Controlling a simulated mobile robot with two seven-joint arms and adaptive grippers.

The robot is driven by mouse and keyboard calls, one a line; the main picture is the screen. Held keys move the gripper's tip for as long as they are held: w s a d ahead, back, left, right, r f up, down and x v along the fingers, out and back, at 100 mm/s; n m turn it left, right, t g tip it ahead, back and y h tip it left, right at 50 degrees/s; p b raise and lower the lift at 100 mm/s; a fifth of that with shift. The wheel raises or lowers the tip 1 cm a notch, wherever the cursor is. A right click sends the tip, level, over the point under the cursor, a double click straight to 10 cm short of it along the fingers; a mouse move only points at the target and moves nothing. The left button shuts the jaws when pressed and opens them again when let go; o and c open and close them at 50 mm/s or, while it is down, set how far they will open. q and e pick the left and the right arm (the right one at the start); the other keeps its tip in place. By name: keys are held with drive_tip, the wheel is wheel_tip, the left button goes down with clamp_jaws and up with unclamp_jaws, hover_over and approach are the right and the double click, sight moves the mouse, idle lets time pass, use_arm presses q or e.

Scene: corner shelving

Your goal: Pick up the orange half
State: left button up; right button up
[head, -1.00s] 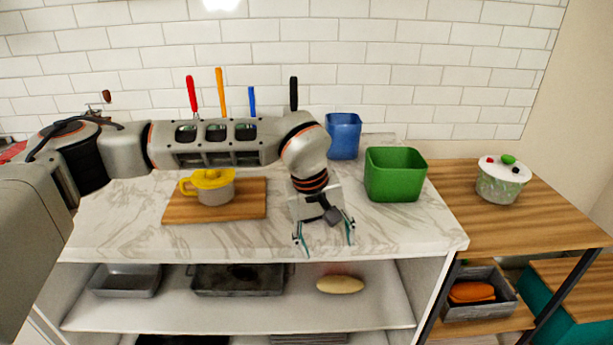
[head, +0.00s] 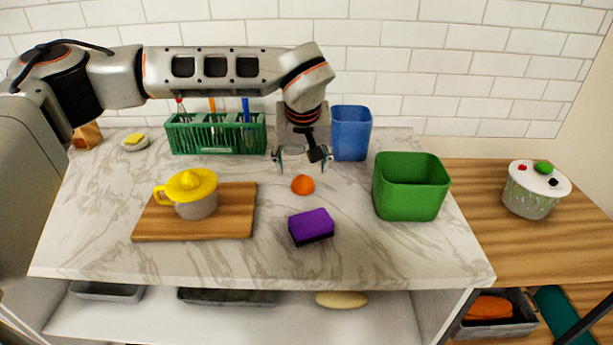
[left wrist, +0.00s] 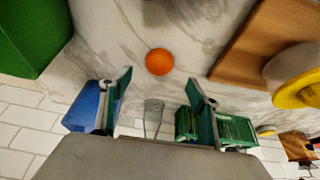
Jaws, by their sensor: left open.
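The orange half (head: 303,185) lies on the marble counter, a small round orange shape. My left gripper (head: 303,165) is open and empty above and slightly behind it in the head view. In the left wrist view the orange half (left wrist: 159,62) shows beyond the two spread fingertips (left wrist: 160,88), roughly centred between them and apart from both. Which way up its cut face lies, I cannot tell. My right gripper is not in view.
A purple sponge (head: 311,227) lies in front of the orange half. A cutting board (head: 235,222) with a yellow-topped juicer (head: 193,192) stands left. A green bin (head: 411,188) and blue bin (head: 350,134) stand right. A green rack (head: 216,135) is behind.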

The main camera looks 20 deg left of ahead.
sight(303, 179)
use_arm(q)
drive_tip(key=shift+w+a+f, duration=0.1)
drive_tip(key=shift+f, duration=0.85)
drive_tip(key=x, duration=0.5)
drive_tip(key=shift+w+f+b, duration=0.1)
drive_tip(key=shift+w+b, duration=0.1)
drive_tip(key=shift+b, duration=0.1)
drive_tip(key=c, duration=1.2)
